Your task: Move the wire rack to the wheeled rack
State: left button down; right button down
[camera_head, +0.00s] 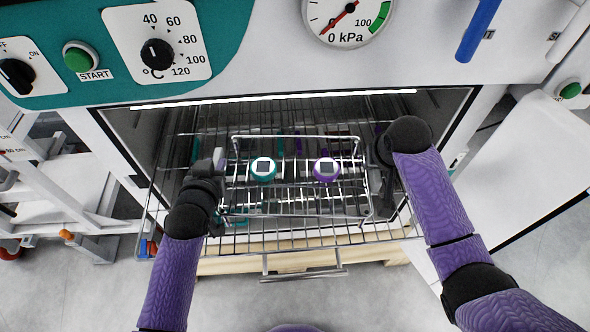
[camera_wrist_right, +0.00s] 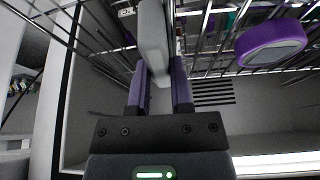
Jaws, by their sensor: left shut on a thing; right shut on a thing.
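The wire rack (camera_head: 296,137) is a small bright wire frame with a raised rim, lying level in the open chamber of an oven. It carries a teal round piece (camera_head: 263,168) and a purple round piece (camera_head: 327,169), each with a pale top. My left gripper (camera_head: 215,170) is shut on the rack's left end. My right gripper (camera_head: 380,152) is at its right end, partly hidden by my forearm. In the right wrist view its purple fingers are shut on a grey grip bar (camera_wrist_right: 153,45) of the rack. I cannot tell whether the rack touches the shelf below.
A wire shelf (camera_head: 295,240) with a front handle sticks out of the oven beneath the rack. The oven's control panel (camera_head: 230,45) is above. A white frame (camera_head: 75,195) with orange and blue parts stands at left; I cannot tell whether it is the wheeled rack. A white panel (camera_head: 530,160) is at right.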

dwell(0.5)
